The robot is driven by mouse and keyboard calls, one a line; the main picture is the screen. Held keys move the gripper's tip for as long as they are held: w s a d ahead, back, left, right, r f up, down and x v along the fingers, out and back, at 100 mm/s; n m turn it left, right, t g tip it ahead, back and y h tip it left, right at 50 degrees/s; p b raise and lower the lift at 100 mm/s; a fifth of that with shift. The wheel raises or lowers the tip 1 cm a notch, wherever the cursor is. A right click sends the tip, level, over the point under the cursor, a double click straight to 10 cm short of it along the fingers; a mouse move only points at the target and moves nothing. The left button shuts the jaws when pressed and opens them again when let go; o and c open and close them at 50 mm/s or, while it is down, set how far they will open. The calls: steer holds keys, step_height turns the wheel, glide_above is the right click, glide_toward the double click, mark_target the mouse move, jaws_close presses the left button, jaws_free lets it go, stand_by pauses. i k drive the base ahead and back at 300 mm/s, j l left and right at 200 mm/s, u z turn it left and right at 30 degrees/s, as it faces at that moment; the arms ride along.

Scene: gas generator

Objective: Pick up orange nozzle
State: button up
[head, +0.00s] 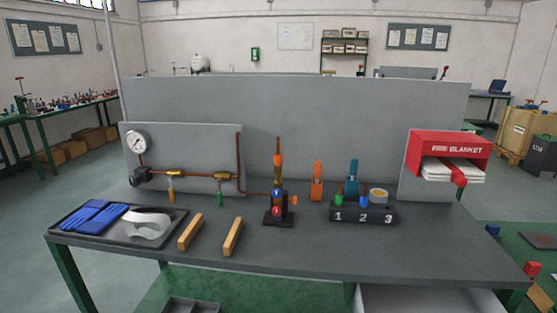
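Several orange parts show, and I cannot tell for certain which is the nozzle. One is an orange collar (278,161) below a copper tip on an upright burner stand (279,220), which has a blue and a red part low on its front. Another is an upright orange piece (318,181) with a clip-like shape, standing on the workbench right of the stand. A similar blue piece (352,176) stands behind a black block (352,213) marked 1, 2, 3. The block carries a green part, a blue part and a pale ring. My gripper is not in view.
The grey workbench (330,256) has free room at its front right. Two wooden bars (232,237) lie left of the stand. A tray (75,233) holds blue gloves and goggles. A gauge and pipe panel (195,150) and red blanket box (450,146) stand behind.

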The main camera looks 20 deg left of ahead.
mark_target(277, 157)
steer(key=i+u, duration=0.1)
steer(key=u, duration=0.25)
steer(key=i+u, duration=0.1)
steer(key=u, duration=0.65)
steer(key=i+l, duration=0.05)
